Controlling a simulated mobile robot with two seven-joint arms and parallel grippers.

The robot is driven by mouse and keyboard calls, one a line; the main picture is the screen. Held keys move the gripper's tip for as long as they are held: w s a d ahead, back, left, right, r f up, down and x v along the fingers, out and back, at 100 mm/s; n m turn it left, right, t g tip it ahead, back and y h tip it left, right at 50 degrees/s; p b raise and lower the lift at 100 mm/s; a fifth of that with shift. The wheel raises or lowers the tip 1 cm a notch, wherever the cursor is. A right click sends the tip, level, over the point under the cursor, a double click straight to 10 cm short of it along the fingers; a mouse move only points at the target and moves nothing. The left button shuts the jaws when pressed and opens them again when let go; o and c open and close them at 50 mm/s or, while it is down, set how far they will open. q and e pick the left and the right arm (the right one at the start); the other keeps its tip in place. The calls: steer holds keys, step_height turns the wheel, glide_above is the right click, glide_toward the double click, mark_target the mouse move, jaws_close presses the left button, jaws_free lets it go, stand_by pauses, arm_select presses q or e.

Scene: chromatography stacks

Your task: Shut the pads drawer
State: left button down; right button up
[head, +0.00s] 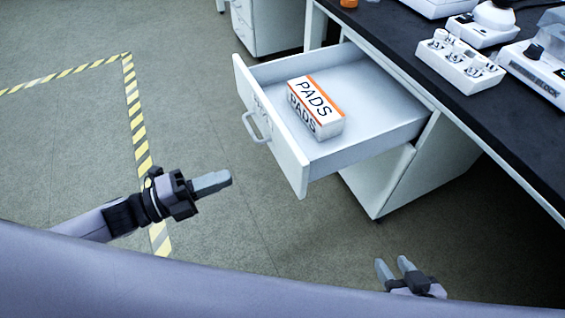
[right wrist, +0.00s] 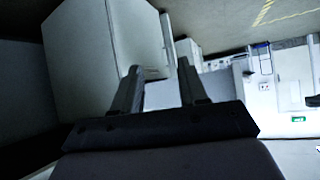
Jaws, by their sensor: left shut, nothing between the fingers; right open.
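The pads drawer (head: 365,125) is white and stands pulled out from under the black bench in the head view. Its front panel (head: 285,150) faces left and carries a bar handle (head: 255,128). A white and orange box marked PADS (head: 316,112) lies inside. My left gripper (head: 228,178) is shut and empty, left of the drawer front and apart from it, in front of the handle side. My right gripper (head: 394,264) is open and empty, below and to the right of the drawer near the bottom of the view. Its fingers also show in the right wrist view (right wrist: 160,75).
The black bench top (head: 400,50) runs along the right, with a white rack (head: 460,62) and other instruments on it. A white cabinet (head: 385,185) stands below the drawer. Another drawer unit (head: 265,25) is at the back. The floor left of the drawer is clear, with striped tape (head: 135,110).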

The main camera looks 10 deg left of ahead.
mark_target(292, 153)
arm_select(q)
steer(key=b+x, duration=0.1)
steer(key=x, duration=1.1)
steer(key=shift+w+d, duration=0.35)
steer(key=shift+d, duration=0.1)
arm_select(e)
steer(key=shift+w+a+r, duration=0.25)
steer(key=shift+w+a, duration=0.1)
steer(key=shift+a, duration=0.25)
steer(key=shift+d+f, duration=0.1)
